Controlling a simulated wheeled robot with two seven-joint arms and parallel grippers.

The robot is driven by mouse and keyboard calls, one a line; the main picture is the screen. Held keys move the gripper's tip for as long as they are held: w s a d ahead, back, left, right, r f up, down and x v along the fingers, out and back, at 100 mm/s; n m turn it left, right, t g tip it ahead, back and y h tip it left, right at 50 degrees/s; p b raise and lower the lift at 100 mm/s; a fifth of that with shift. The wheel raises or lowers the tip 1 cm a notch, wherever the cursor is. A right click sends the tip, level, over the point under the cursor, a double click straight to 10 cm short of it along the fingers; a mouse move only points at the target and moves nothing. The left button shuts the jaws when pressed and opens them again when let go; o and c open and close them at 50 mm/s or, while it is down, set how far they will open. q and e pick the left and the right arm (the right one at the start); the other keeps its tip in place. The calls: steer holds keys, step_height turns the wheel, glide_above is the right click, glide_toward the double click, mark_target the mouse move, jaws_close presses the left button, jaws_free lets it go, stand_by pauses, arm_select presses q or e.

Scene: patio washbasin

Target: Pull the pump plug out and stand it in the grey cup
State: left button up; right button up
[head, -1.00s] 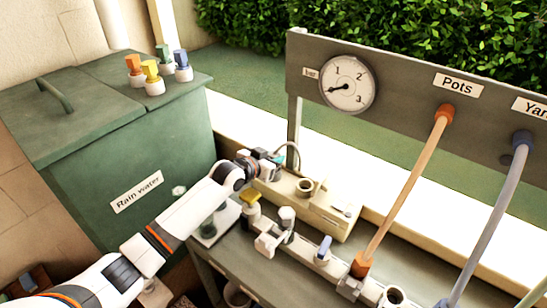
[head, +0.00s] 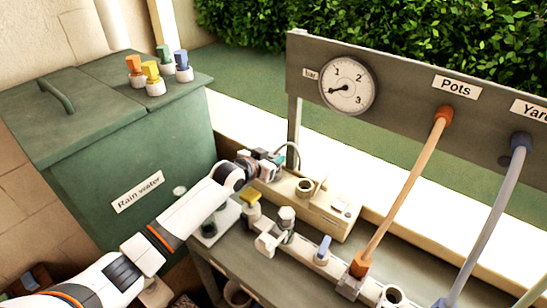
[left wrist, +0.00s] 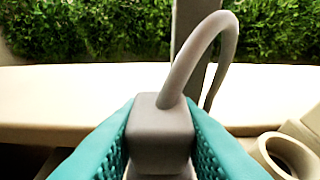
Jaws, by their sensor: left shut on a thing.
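The pump plug (left wrist: 161,130) is a grey block with a thick grey cable (left wrist: 192,55) arching up from its top, in the left wrist view. The teal fingers of my left gripper (left wrist: 160,145) are shut on its two sides. The plug's lower end is hidden, so I cannot tell whether it sits in a socket. In the head view my left gripper (head: 272,165) is at the left end of the beige pump unit (head: 328,212), with the cable (head: 292,148) looping behind it. I cannot tell which vessel is the grey cup. My right gripper is out of view.
A round open port (head: 304,187) rises from the pump unit, close to my gripper's right. A pipe manifold with a yellow-capped valve (head: 250,198) and a blue lever (head: 324,246) runs along the bench front. The gauge panel (head: 400,85) stands behind. The green rain-water tank (head: 140,165) is left.

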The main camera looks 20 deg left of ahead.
arm_select(q)
steer(key=shift+f+b, duration=0.4)
steer(key=shift+f, duration=0.2)
steer(key=o, duration=0.7)
steer(key=shift+s+a+r+p, duration=0.2)
steer(key=shift+s+r+p, duration=0.2)
steer(key=shift+p, duration=0.4)
steer(key=p+v, duration=0.9)
steer(key=v, duration=0.1)
steer(key=shift+s+f, duration=0.1)
steer(key=shift+f, duration=0.1)
